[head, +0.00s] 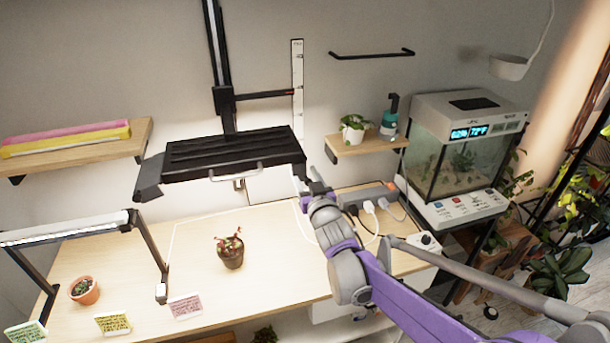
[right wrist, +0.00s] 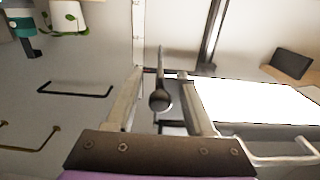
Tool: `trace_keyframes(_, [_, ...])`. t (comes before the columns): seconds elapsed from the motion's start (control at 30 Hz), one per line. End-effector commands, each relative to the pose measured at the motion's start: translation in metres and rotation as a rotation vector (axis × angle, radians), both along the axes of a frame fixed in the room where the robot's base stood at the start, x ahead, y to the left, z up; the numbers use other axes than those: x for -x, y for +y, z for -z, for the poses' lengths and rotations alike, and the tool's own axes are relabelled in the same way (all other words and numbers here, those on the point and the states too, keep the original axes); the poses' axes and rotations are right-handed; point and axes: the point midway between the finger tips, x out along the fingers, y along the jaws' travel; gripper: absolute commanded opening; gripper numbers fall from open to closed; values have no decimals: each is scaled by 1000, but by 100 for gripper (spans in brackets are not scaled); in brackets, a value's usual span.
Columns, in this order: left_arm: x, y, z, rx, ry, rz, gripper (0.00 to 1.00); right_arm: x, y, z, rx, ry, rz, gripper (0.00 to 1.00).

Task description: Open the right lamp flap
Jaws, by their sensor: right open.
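The black lamp (head: 225,155) hangs over the table on a wall post, with a pale handle along its front edge. Its left flap (head: 148,182) slants down and outward. My right gripper (head: 310,184) is at the lamp's right end, where its fingers hide much of that side. In the right wrist view, which is upside down, the lit white lamp underside (right wrist: 255,102) lies just right of my open fingers. A dark round knob on a thin rod (right wrist: 160,100) shows between the fingers, apparently untouched. I cannot make out the right flap's panel or its angle. My left gripper is out of view.
A potted plant (head: 231,252) stands on the table below the lamp. A small shelf (head: 370,145) and a terrarium (head: 458,150) stand to the right. The ruler (head: 297,90) is on the wall behind.

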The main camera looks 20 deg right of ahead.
Motion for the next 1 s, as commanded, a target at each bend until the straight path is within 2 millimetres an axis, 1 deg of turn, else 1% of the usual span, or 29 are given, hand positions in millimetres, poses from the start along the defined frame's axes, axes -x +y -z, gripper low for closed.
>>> trace_keyframes(0.03, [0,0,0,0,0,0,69,0,0,0,0,0,0,54])
trace_keyframes(0.33, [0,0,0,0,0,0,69,0,0,0,0,0,0,0])
trace_keyframes(1.0, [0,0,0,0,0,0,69,0,0,0,0,-1,0,0])
